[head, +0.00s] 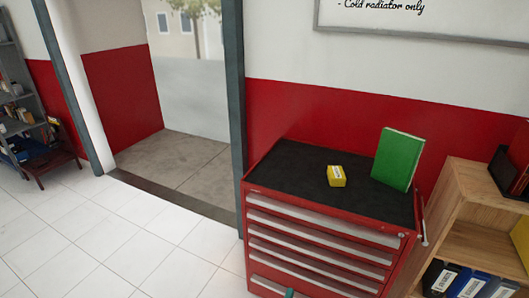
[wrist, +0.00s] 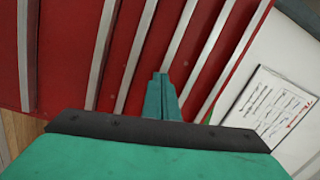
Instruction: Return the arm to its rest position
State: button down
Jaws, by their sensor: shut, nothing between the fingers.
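My gripper (wrist: 160,97) shows in the wrist view with its teal fingers together and nothing between them. It faces the red drawer fronts of the tool cabinet (wrist: 65,60), tilted in that view. In the head view a small teal tip, which looks like my gripper (head: 290,293), shows at the bottom edge in front of the lower drawers of the red tool cabinet (head: 320,236). The rest of my arm is out of view there.
A yellow box (head: 337,176) and an upright green book (head: 397,158) stand on the cabinet's black top. A wooden shelf (head: 470,200) with binders is close on the right. The tiled floor (head: 130,240) and doorway at left are clear. A dark shelf (head: 25,110) stands far left.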

jog(key=s+r+n+y, duration=0.15)
jog(key=s+n, duration=0.45)
jog(key=s, duration=0.7)
jog(key=s+a+r+n+y, duration=0.1)
jog(key=s+a+r+n, duration=0.2)
jog(key=s, duration=0.7)
jog(key=s+a+r+n+g+y, duration=0.1)
jog(key=s+a+r+n+y, duration=0.1)
jog(key=s+r+n, duration=0.4)
jog(key=s+a+r+n+g+y, duration=0.1)
jog(key=s+a+r+n, duration=0.3)
jog(key=s, duration=1)
notch_tip(320, 180, up, 3)
jog(key=shift+n+y, duration=0.3)
jog(key=shift+y, duration=0.25)
